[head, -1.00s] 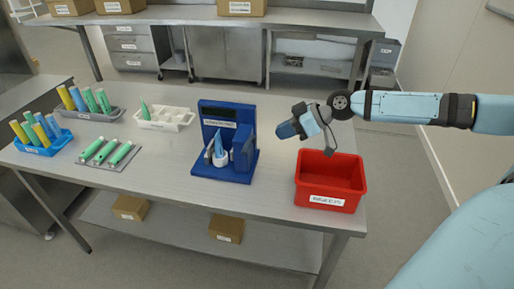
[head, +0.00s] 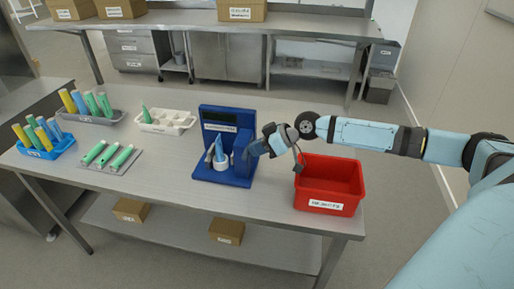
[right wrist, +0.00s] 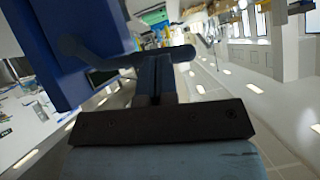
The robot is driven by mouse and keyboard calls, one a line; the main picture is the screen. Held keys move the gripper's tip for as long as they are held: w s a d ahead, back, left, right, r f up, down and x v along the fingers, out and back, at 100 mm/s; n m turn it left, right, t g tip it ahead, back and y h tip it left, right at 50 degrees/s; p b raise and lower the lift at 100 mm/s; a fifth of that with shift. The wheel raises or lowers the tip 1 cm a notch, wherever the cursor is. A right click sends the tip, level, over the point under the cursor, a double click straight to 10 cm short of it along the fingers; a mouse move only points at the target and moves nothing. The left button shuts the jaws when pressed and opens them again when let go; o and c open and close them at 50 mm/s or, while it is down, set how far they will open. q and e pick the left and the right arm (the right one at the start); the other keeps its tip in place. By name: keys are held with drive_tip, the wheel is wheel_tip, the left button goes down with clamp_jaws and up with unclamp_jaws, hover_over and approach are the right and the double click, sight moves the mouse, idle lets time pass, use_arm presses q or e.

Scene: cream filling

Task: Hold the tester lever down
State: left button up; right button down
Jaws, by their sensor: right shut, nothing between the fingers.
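The blue tester (head: 222,115) stands on the steel table in the head view. A light blue pointed tube (head: 219,152) stands upright in its white ring holder (head: 221,163). My right gripper (head: 252,152) is at the right side of the tester's blue block (head: 241,160). In the right wrist view the shut fingers (right wrist: 155,75) reach a dark grey bar (right wrist: 125,58), which looks like the tester lever; I cannot tell whether they touch it or how far down it is. The tester's blue body (right wrist: 65,75) fills the left there. My left gripper is not in view.
A red bin (head: 328,185) stands right of the tester, below my right arm. A white tray (head: 166,121) with one green tube, a grey tray (head: 90,115), a blue rack (head: 46,147) and a flat grey tray (head: 110,167) with green tubes stand to the left.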

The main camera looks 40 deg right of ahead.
use_arm(q)
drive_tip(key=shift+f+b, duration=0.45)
drive_tip(key=shift+b, duration=0.05)
use_arm(e)
drive_tip(key=f, duration=0.1)
drive_tip(key=s+a+f, duration=0.1)
drive_tip(key=shift+f, duration=0.3)
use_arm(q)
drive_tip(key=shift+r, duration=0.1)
use_arm(e)
drive_tip(key=shift+r, duration=0.1)
idle(1.1)
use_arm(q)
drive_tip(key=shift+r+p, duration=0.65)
use_arm(e)
drive_tip(key=shift+r, duration=0.75)
